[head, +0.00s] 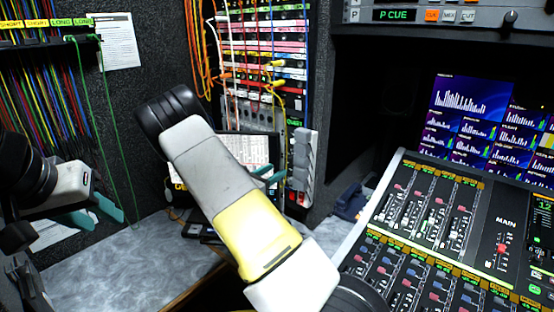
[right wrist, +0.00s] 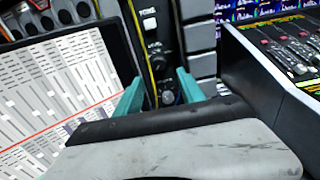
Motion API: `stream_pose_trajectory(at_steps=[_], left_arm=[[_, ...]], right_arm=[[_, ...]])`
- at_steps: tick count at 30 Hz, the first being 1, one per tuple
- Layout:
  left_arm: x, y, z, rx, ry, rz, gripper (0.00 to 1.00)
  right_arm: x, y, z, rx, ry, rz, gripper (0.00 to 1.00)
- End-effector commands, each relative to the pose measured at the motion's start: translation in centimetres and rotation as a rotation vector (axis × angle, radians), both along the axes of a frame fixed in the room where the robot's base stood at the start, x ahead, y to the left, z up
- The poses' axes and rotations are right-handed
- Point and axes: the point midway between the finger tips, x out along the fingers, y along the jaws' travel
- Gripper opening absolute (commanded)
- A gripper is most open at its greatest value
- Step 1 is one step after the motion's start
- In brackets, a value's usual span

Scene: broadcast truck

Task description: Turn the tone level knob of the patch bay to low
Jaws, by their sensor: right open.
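The patch bay (head: 262,60) stands at the back in the head view, with rows of coloured strips and plugged cables. Its dark panel with TONE and LEVEL lettering (right wrist: 153,47) shows in the right wrist view. A small round knob (right wrist: 167,97) sits low on that panel; its pointer is too small to read. My right gripper (right wrist: 160,95) is open, its teal fingertips either side of the knob in that picture; I cannot tell whether they touch it. In the head view my right arm partly hides this gripper (head: 272,175). My left gripper (head: 92,213) is open and empty at the left.
A mixing console (head: 440,235) fills the right side, with screens (head: 480,115) behind it. A tilted display (right wrist: 50,90) stands close left of my right gripper. A yellow cable hangs beside the panel. Green cables (head: 107,130) hang near my left gripper. The grey worktop (head: 130,262) has free room.

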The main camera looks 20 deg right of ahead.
Motion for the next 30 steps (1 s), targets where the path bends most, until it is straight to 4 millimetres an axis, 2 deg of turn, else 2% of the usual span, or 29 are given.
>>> stream_pose_trajectory(at_steps=[5, 15, 20, 27, 28, 30], left_arm=[[0.0, 0.0, 0.0, 0.000, 0.000, 0.000, 0.36], [0.0, 0.0, 0.0, 0.000, 0.000, 0.000, 0.36], [0.0, 0.0, 0.0, 0.000, 0.000, 0.000, 0.36], [0.0, 0.0, 0.0, 0.000, 0.000, 0.000, 0.36], [0.0, 0.0, 0.0, 0.000, 0.000, 0.000, 0.36], [0.0, 0.0, 0.0, 0.000, 0.000, 0.000, 0.36]], right_arm=[[0.9, -1.3, -0.1, -0.009, 0.003, 0.004, 0.46], [3.4, -5.7, 0.0, -0.006, 0.001, 0.003, 0.46], [4.0, -6.6, -0.1, -0.005, 0.003, 0.004, 0.46], [4.0, -6.7, 0.0, -0.005, 0.003, 0.004, 0.46], [4.0, -6.7, 0.0, -0.005, 0.003, 0.004, 0.44], [4.0, -6.7, 0.0, -0.005, 0.002, 0.004, 0.31]])
